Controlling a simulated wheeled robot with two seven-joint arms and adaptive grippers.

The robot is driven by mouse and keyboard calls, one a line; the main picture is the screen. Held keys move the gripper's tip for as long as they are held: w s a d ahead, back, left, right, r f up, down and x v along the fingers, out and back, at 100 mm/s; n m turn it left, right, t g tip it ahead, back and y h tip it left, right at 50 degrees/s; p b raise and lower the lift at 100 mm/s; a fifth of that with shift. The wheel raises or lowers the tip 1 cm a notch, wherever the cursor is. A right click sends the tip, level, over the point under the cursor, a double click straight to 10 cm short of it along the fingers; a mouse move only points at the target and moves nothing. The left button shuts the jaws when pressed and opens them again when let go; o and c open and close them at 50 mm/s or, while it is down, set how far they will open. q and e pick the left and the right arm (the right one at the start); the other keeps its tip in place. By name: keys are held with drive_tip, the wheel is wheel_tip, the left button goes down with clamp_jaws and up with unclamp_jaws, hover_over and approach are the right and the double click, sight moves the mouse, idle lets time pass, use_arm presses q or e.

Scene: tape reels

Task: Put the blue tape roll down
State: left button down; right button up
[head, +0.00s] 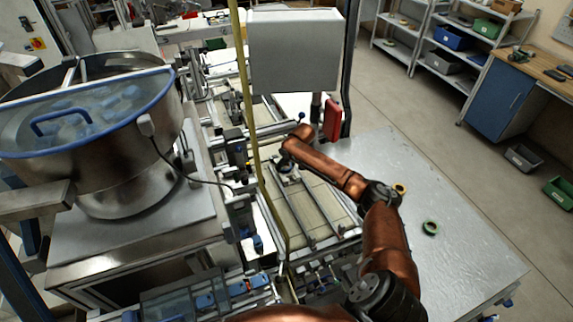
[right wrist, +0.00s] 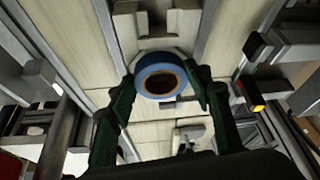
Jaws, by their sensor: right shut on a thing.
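The blue tape roll (right wrist: 158,58) is a blue ring with a dark brown core. In the right wrist view it sits between the two dark green fingers of my right gripper (right wrist: 164,84), which is shut on it. Pale panels and a light block with a notch lie behind the roll. I cannot tell whether the roll touches them. In the head view my right gripper (head: 284,163) is small and dark at the end of the copper arm, over the machine's pale bed (head: 315,200). The roll cannot be made out there. My left gripper is not in view.
A green tape roll (head: 430,228) and a yellowish roll (head: 400,188) lie on the grey metal table (head: 465,255), which is otherwise largely clear. A large steel bowl feeder (head: 130,185) stands left. A grey box (head: 295,50) and yellow post (head: 249,110) rise near the arm.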

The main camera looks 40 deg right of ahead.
drive_tip(key=shift+s+f, duration=0.1)
drive_tip(key=shift+f, duration=0.1)
drive_tip(key=o, duration=1.2)
drive_tip(key=shift+f, duration=0.2)
drive_tip(key=shift+r, duration=0.1)
drive_tip(key=shift+r, duration=0.6)
drive_tip(key=v, duration=1.2)
drive_tip(key=shift+r, duration=0.15)
